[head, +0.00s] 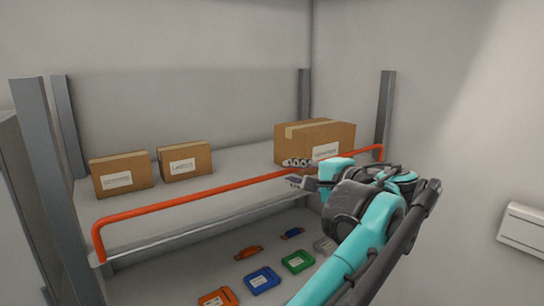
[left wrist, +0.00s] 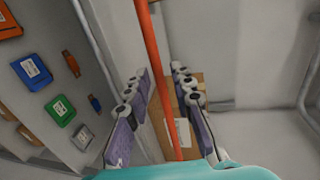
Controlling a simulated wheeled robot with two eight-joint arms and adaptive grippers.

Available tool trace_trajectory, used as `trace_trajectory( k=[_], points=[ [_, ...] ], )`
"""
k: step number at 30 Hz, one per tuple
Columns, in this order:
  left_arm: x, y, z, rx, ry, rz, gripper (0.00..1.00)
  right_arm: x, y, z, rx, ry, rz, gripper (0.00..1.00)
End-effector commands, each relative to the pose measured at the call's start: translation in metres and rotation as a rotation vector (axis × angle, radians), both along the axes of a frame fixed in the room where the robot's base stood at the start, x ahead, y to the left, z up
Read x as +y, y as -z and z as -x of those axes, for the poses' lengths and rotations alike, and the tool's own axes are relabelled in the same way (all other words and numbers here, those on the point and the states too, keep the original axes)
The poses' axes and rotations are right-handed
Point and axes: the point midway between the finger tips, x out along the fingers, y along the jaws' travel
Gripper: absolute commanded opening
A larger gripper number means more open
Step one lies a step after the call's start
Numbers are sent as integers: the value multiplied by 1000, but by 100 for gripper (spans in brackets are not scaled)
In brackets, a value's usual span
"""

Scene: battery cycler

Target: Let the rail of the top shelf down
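The orange-red rail (head: 200,194) of the top shelf (head: 230,162) stands raised along the shelf's front edge, its ends bent down at both sides. My left gripper (head: 297,173) is at the rail, right of its middle, with one finger above the bar and one below in the head view. In the left wrist view the rail (left wrist: 153,55) runs between the two spread fingers of the gripper (left wrist: 160,78), with gaps visible on both sides. The fingers look open and not closed on it. My right gripper is not in view.
A large carton (head: 290,148) stands on the shelf just behind my left gripper. Two smaller cartons (head: 122,176) (head: 185,162) stand at the left. Below lie orange, blue and green flat cases (head: 262,281). Grey posts (head: 385,115) frame the shelf.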

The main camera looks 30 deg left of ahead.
Motion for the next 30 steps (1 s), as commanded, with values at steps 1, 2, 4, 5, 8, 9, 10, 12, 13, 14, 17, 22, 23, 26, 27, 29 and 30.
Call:
trace_trajectory(
  k=[1, 2, 4, 5, 8, 9, 10, 12, 13, 14, 17, 22, 23, 26, 27, 29, 30],
  points=[
    [6, 3, -1, 1, -4, 2, 24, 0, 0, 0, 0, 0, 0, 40],
    [10, 4, -3, 0, -3, 2, 24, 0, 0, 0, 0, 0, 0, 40],
    [21, 6, -6, 1, -5, 3, 24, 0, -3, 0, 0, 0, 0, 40],
    [25, 7, -9, 1, -4, 3, 24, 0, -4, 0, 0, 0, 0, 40],
    [41, 10, -15, 0, -4, 4, 24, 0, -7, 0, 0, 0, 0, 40],
    [47, 12, -17, 0, -4, 4, 24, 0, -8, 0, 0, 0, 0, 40],
    [50, 13, -19, 0, -3, 4, 24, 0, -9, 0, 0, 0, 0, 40],
    [58, 14, -22, 0, -3, 4, 24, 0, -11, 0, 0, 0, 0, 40],
    [60, 15, -23, 0, -2, 4, 24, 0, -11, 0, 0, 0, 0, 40],
    [62, 16, -24, 1, -1, 4, 24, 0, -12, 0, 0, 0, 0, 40],
    [66, 17, -26, 1, -1, 4, 24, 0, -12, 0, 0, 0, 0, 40],
    [67, 18, -27, 1, 0, 4, 24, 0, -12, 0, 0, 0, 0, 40],
    [67, 18, -27, 1, 0, 4, 24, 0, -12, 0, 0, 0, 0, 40],
    [67, 18, -27, 1, 0, 4, 10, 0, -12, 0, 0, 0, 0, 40],
    [67, 18, -27, 1, 0, 4, 0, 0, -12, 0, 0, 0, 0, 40],
    [67, 18, -27, 1, 0, 4, 0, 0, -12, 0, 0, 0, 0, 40],
    [67, 18, -27, 1, 0, 4, 0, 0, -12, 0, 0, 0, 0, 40]
  ],
)
